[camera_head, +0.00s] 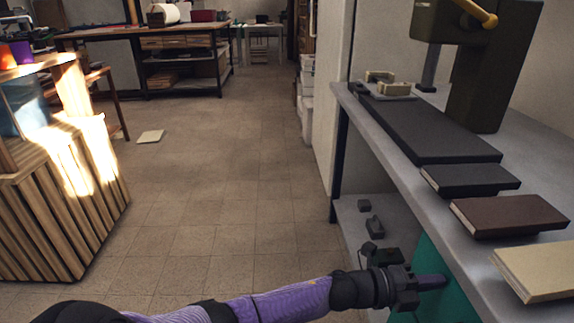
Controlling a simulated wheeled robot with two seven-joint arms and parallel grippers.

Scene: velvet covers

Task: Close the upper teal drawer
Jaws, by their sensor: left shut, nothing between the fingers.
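A teal surface (455,303), which looks like part of the teal drawer unit, shows under the front edge of the grey workbench (400,150) at the lower right. Only part of it is visible; my arm and the benchtop hide the rest. I cannot tell from this view which drawer is which or how far any is out. My left gripper (432,282) is shut and empty, its purple fingertips pointing right in front of the teal surface. I cannot tell whether they touch it. My right gripper is not in view.
On the bench lie a dark slab (430,128), a black book (470,179), a brown book (510,214) and a cream book (538,270). A dark green machine (485,80) stands behind. Small dark objects (374,227) lie on the lower shelf. Tiled floor (225,190) is open at centre.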

